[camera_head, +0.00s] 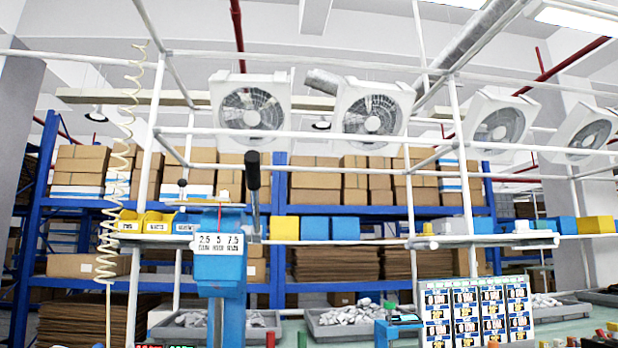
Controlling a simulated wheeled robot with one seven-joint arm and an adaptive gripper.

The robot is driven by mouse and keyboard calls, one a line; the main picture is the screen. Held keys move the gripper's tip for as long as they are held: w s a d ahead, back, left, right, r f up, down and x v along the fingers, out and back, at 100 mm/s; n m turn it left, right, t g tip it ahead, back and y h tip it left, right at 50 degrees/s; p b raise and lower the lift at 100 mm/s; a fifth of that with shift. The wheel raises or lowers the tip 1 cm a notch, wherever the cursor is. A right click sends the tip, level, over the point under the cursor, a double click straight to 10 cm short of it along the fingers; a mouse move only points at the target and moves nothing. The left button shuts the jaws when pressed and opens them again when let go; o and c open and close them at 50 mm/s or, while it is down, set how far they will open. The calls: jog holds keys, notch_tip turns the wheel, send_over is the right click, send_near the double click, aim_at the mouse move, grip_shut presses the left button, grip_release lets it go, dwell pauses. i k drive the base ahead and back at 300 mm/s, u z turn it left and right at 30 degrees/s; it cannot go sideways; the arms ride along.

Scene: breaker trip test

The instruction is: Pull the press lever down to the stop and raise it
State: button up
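The press (221,268) stands left of the middle, a blue head on a column with a white label reading 2.5, 5 and 7.5. Its lever (252,170) has a thick black grip on a metal rod and points nearly straight up beside the right of the head. The joint of the lever at the press is partly hidden. My gripper is not in view, and nothing is seen touching the lever.
Grey trays of white parts (345,319) lie on the bench behind the press. A board of label cards (476,312) stands at the right. A coiled cream hose (107,235) hangs at the left. White frame posts and a shelf of small bins (283,228) stand behind.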

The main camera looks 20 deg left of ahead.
aim_at(252, 156)
jog(key=z, duration=1.2)
jog(key=k, duration=0.9)
jog(key=u, duration=1.65)
